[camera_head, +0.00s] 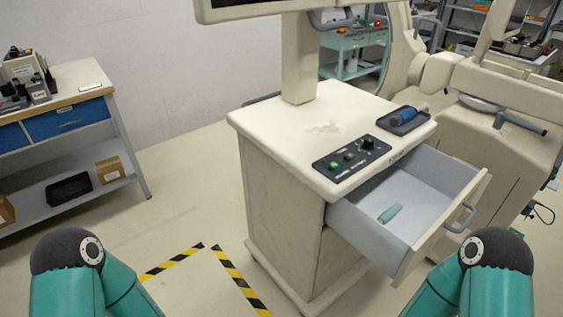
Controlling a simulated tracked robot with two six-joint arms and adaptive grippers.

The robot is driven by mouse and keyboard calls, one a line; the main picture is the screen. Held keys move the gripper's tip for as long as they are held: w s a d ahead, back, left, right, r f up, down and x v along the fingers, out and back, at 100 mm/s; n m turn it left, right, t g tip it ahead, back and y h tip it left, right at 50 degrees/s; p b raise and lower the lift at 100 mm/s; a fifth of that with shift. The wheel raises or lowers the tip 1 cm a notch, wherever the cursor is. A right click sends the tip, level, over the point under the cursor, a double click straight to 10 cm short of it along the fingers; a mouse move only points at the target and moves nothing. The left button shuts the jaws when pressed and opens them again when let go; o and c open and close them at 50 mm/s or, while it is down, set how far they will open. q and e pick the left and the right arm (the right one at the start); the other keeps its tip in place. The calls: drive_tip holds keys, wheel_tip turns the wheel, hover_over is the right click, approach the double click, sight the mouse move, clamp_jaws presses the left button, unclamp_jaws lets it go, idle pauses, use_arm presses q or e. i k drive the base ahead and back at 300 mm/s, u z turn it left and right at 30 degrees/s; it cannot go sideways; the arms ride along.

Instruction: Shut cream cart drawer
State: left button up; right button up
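The cream cart (287,205) stands in the middle of the head view, with a control panel on its top. Its drawer (440,244) is pulled well out toward the lower right. A grey handle (460,219) is on the drawer front. A small green cylindrical item (390,213) lies inside on the grey drawer floor. Teal parts of my two arms show at the bottom left and bottom right corners. The right one is close below the drawer front in the picture; I cannot tell whether they touch. Neither gripper is in view.
A workbench (92,77) with blue drawers stands at the left. A dark tray (404,121) with a blue item sits on the cart top. A large cream machine (500,140) stands behind the drawer at right. Yellow-black tape (237,280) marks the floor left of the cart.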

sight(433, 188)
drive_tip(key=z, duration=1.35)
drive_tip(key=k, duration=0.4)
drive_tip(key=u, duration=0.1)
drive_tip(key=i, duration=0.5)
drive_tip(key=u, duration=0.05)
